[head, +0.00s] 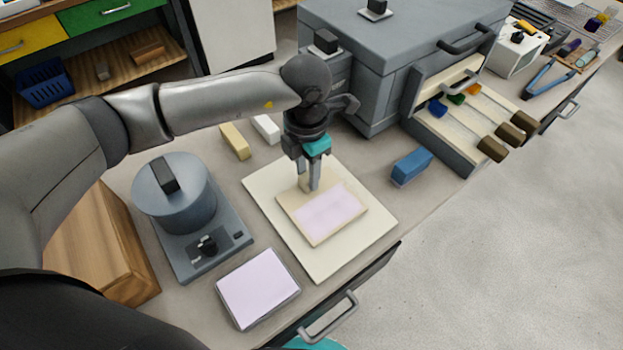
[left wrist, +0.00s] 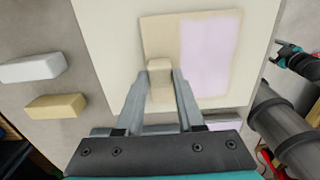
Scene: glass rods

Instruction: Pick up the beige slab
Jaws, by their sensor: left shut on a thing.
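The beige slab (head: 340,228) lies flat over the cream board on the bench, with a lilac rectangle on much of its top. A small beige block stands up from its bare end, and it shows in the left wrist view (left wrist: 159,80). My left gripper (head: 311,184) points down and is shut on this upright block, one finger on each side. I cannot tell whether the slab touches the board. What looks like my right gripper (left wrist: 287,50) is at the right edge of the left wrist view, too small to judge its jaws.
The cream board (head: 270,190) lies under the slab. A grey device with a round pot (head: 175,205) and a lilac-topped block (head: 258,288) stand nearby. Yellow (head: 235,141) and white (head: 266,129) blocks lie behind, a blue block (head: 411,166) right. An open drawer (head: 450,125) holds handled rods.

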